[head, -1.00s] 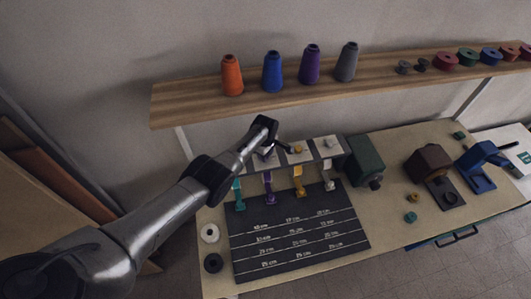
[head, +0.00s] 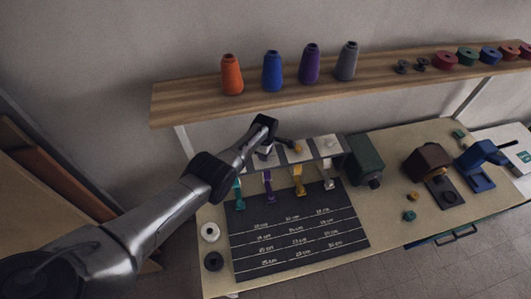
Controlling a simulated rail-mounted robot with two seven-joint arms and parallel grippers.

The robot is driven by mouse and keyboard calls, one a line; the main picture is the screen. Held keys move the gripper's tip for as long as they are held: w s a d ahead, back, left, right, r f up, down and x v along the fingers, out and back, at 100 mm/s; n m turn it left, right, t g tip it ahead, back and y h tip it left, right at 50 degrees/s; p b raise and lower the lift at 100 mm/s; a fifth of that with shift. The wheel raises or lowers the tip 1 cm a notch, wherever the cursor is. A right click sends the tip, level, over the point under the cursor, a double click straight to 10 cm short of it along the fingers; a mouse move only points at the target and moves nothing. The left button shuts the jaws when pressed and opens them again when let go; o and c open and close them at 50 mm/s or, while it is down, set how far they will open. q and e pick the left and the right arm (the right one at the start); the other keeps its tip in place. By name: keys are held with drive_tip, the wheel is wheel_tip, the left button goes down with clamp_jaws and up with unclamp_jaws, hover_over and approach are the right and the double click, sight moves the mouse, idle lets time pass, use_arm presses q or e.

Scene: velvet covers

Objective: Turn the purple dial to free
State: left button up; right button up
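A row of pale panels with dials stands at the back of the bench, below the shelf. An orange dial (head: 297,147) and a grey dial (head: 331,143) show on it. The purple dial cannot be made out clearly; my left wrist and gripper cover the panel above the purple tab (head: 267,183). My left gripper (head: 284,142) is at the panels, close to the left of the orange dial. Its fingers are too small and dark to tell open from shut, or whether they touch a dial. My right gripper is not in view.
A black marked board (head: 290,238) lies in front of the panels, with teal, purple, orange and grey tabs at its back edge. A wooden shelf (head: 200,103) with coloured cones overhangs behind. A green block (head: 365,155) stands to the right.

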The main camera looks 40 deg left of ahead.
use_arm(q)
drive_tip(key=o, duration=0.9)
wheel_tip(320, 180, up, 6)
drive_tip(key=p, duration=0.3)
drive_tip(key=shift+f, duration=0.1)
drive_tip(key=shift+r+p, duration=0.4)
drive_tip(key=shift+r, duration=0.5)
